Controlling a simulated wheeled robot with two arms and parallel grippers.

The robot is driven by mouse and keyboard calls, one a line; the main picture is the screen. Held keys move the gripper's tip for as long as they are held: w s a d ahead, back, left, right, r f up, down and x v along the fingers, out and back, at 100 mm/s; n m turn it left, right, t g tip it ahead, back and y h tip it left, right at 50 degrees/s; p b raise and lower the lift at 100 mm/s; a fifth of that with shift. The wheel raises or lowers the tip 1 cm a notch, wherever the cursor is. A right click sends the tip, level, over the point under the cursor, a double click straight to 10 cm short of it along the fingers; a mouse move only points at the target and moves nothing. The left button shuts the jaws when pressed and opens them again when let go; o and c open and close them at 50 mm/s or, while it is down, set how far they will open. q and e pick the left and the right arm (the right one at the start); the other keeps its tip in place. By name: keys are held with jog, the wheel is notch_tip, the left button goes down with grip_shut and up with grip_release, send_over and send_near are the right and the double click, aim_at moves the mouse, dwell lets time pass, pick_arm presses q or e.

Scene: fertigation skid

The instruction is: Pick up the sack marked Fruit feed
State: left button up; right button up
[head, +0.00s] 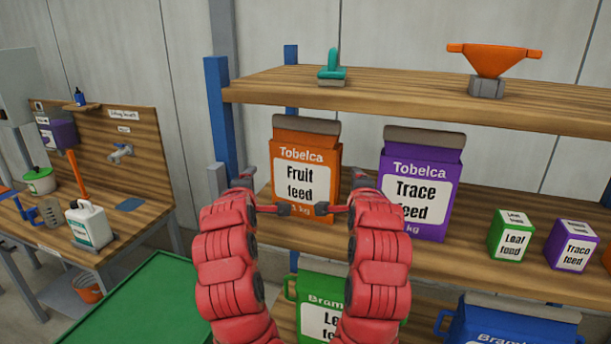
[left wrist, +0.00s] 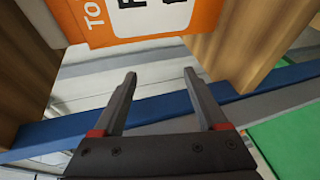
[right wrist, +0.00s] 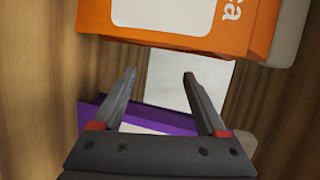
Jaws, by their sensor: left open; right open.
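The orange sack marked Fruit feed (head: 304,152) stands upright on the middle shelf, with a brown folded top. It also shows at the top of the left wrist view (left wrist: 150,22) and of the right wrist view (right wrist: 170,22). My left gripper (head: 283,209) is at the sack's lower left in the head view. My right gripper (head: 333,209) is at its lower right. In the left wrist view the open fingers (left wrist: 158,92) are apart with nothing between them. In the right wrist view the open fingers (right wrist: 160,92) are also empty, with the sack beyond their tips.
A purple Trace feed sack (head: 418,190) stands close to the right. Small green (head: 511,235) and purple (head: 572,246) boxes stand farther right. The upper shelf (head: 400,95) lies above the sacks. A blue post (head: 219,125) rises at left. Green and blue containers sit below.

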pick_arm(q)
jog(key=x, duration=0.7)
jog(key=shift+w+f, duration=0.15)
jog(key=shift+w, duration=0.1)
pick_arm(e)
jog(key=x, duration=0.7)
jog(key=shift+w+f, duration=0.2)
jog(key=shift+w, duration=0.05)
pick_arm(q)
jog(key=shift+w+d, duration=0.15)
jog(key=shift+d, duration=0.2)
pick_arm(e)
jog(key=shift+w+a, duration=0.1)
pick_arm(q)
jog(key=shift+d, duration=0.2)
pick_arm(e)
jog(key=shift+a, duration=0.1)
pick_arm(q)
jog(key=shift+d, duration=0.25)
pick_arm(e)
jog(key=shift+r, duration=0.1)
